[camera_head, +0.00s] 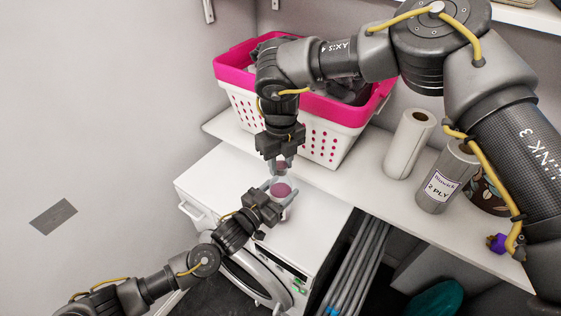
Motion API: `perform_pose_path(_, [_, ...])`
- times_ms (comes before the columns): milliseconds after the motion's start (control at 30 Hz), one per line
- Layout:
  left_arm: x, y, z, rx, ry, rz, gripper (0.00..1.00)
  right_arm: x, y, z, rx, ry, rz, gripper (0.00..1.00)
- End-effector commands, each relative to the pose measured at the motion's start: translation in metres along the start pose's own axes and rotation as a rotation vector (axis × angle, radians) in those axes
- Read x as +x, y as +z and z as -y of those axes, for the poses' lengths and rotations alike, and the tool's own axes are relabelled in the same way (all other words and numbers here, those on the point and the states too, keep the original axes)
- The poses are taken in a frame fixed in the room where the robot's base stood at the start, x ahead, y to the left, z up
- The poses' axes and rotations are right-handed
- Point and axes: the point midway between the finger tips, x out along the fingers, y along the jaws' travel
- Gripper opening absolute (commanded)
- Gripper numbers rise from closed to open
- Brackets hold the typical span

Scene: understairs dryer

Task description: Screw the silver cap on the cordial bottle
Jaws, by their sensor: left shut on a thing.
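The cordial bottle (282,190), with a pinkish-purple body, stands at the front of the white top. My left gripper (277,189) is shut on it from the lower left. My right gripper (281,165) points down directly above the bottle, its fingertips near the bottle's top. Something small and pinkish shows between the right fingers, but I cannot tell whether it is the bottle's neck or the cap. I cannot make out the silver cap, and I cannot tell whether the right fingers are closed on anything.
A pink-rimmed white laundry basket (325,143) stands behind the grippers. A white paper roll (408,145) and a grey labelled roll (447,178) stand to the right on the shelf (375,191). The white dryer top (222,183) is clear at left.

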Motion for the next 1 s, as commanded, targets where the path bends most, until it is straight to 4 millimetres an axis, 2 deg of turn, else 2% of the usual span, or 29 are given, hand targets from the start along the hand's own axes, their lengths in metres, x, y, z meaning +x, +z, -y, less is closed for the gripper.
perform_pose_path(33, [0.0001, -0.0003, 0.0002, 0.0, 0.0, 0.0, 0.0, -0.0001, 0.0, -0.0007, -0.001, 0.001, 0.0, 0.2])
perform_pose_path(167, [0.0001, -0.0002, 0.0002, 0.0, -0.001, 0.0, 0.0, -0.0001, 0.0, -0.0009, -0.001, 0.002, 0.0, 0.04])
perform_pose_path(267, [0.0002, -0.0002, 0.0002, 0.0, 0.0, 0.0, 0.0, 0.0003, 0.0001, -0.0012, 0.037, 0.003, 0.0, 0.03])
perform_pose_path(500, [0.0002, -0.0003, 0.0001, 0.0, 0.0, 0.0, 0.0, 0.0004, 0.0005, -0.0022, 0.432, 0.004, -0.001, 0.03])
perform_pose_path(633, [0.0002, -0.0002, 0.0, 0.0, 0.0, 0.0, 0.0, 0.0, 0.0006, -0.002, 0.42, 0.002, 0.0, 0.03])
perform_pose_path(667, [0.0003, -0.0002, -0.0001, 0.0, 0.0, 0.0, 0.0, 0.0, 0.0006, -0.0021, 0.42, 0.002, 0.0, 0.33])
perform_pose_path(700, [0.0003, -0.0001, -0.0001, 0.0, 0.0, 0.0, 0.0, 0.0, 0.0006, -0.0021, 0.419, 0.002, 0.0, 0.38])
perform_pose_path(833, [0.0002, -0.0001, -0.0001, 0.0, 0.0, 0.0, 0.0, 0.0, 0.0006, -0.0017, 0.419, 0.002, 0.0, 0.55])
perform_pose_path(1000, [0.0001, -0.0001, 0.0, 0.0, 0.0, 0.0, 0.0, 0.0, 0.0006, -0.0013, 0.418, 0.001, 0.0, 0.56])
